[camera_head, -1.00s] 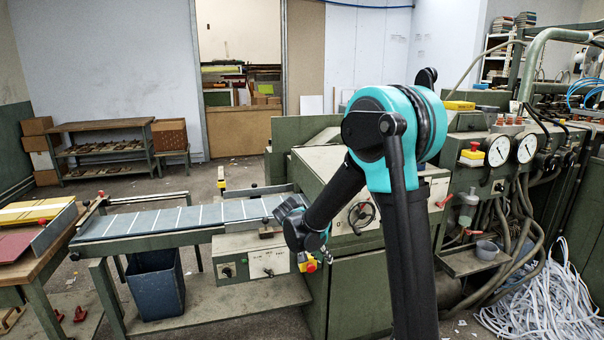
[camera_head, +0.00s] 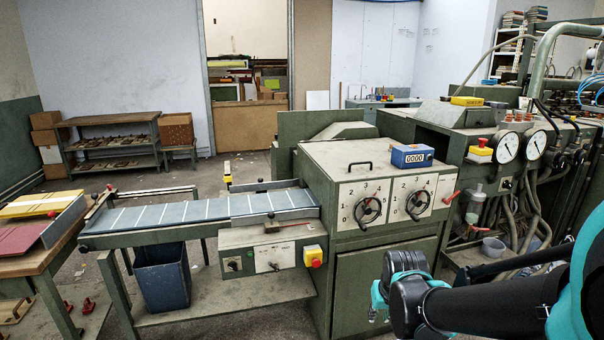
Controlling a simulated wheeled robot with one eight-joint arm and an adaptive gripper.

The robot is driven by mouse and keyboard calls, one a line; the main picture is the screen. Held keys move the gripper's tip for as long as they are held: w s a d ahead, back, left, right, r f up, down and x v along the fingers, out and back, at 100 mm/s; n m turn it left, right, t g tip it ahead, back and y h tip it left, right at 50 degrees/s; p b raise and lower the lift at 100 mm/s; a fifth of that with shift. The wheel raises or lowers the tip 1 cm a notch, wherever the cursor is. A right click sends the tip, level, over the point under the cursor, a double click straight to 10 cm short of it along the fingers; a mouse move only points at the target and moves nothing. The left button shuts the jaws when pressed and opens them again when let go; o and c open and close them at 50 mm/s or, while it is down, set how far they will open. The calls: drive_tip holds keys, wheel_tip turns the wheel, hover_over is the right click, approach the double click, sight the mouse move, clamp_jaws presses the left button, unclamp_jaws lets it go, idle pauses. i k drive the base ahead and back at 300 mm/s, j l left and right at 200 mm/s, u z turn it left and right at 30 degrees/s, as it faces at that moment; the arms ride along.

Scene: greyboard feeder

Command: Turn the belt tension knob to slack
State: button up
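Two black handwheels with numbered dials, a left one (camera_head: 368,210) and a right one (camera_head: 417,205), sit on the green machine. My gripper (camera_head: 376,313) is low in front of the machine cabinet, right of the control box and apart from it. Its fingers are too unclear to read.
The striped belt (camera_head: 190,213) runs left above a blue bin (camera_head: 162,276). A blue counter (camera_head: 412,156) sits on the machine top. Pressure gauges (camera_head: 507,147) stand at right.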

sight(84, 248)
drive_tip(key=u, duration=1.75)
drive_tip(key=i+u, duration=0.15)
drive_tip(key=u, duration=0.2)
drive_tip(key=i+u, duration=0.2)
drive_tip(key=u, duration=0.15)
drive_tip(key=i+l+u, duration=0.1)
drive_tip(key=u, duration=0.25)
